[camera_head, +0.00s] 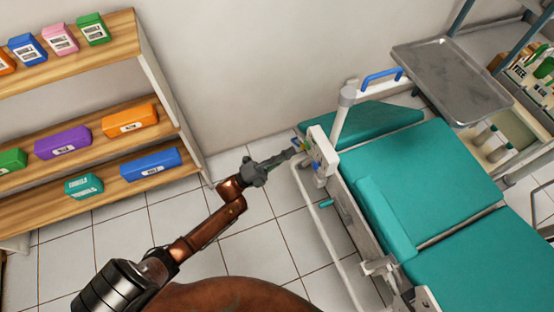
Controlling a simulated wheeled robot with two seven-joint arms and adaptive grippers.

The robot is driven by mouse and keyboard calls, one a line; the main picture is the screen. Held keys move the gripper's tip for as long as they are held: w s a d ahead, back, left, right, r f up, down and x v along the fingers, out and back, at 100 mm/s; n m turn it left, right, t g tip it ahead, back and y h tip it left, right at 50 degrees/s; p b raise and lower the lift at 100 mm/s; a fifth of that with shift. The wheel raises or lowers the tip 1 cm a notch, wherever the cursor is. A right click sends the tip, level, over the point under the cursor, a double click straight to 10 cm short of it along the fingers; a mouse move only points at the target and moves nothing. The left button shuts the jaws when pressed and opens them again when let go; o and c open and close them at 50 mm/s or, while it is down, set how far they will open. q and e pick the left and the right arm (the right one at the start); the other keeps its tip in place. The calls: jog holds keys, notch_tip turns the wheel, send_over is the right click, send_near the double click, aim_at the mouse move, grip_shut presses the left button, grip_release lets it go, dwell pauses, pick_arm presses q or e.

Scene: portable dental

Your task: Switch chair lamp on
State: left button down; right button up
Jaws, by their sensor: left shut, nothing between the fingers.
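The teal dental chair (408,180) fills the right of the head view. A white control box (323,146) with small coloured buttons sits on its near left side, at the foot of a white post (344,112). My left gripper (298,148) is shut and empty. Its fingertips are at the button face of the box; I cannot tell whether they touch it. The fingertips hide part of the buttons. No lit lamp can be made out. My right gripper is not in view.
A wooden shelf (165,132) with several coloured boxes stands at the left. A metal tray (455,80) is at the upper right, beside a rack with bottles. A white tube rail (322,228) runs along the chair's side. Tiled floor is clear between shelf and chair.

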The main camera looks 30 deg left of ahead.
pick_arm(q)
jog(key=x, duration=0.3)
jog(key=shift+w+d+r+b, duration=0.1)
jog(key=shift+b, duration=0.25)
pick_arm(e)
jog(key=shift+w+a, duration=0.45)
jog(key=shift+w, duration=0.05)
pick_arm(q)
jog(key=p, duration=0.1)
jog(key=r+g+p, duration=0.1)
jog(key=p, duration=0.1)
jog(key=shift+w+d+r+y, duration=0.15)
jog(key=shift+w+d+y, duration=0.15)
jog(key=shift+y, duration=0.1)
jog(key=shift+a+f, duration=0.1)
jog(key=shift+f, duration=0.3)
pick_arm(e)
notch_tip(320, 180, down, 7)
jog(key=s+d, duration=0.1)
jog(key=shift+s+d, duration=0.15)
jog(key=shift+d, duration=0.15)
pick_arm(q)
jog(key=v, duration=1.2)
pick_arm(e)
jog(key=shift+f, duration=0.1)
pick_arm(q)
jog(key=shift+r, duration=0.1)
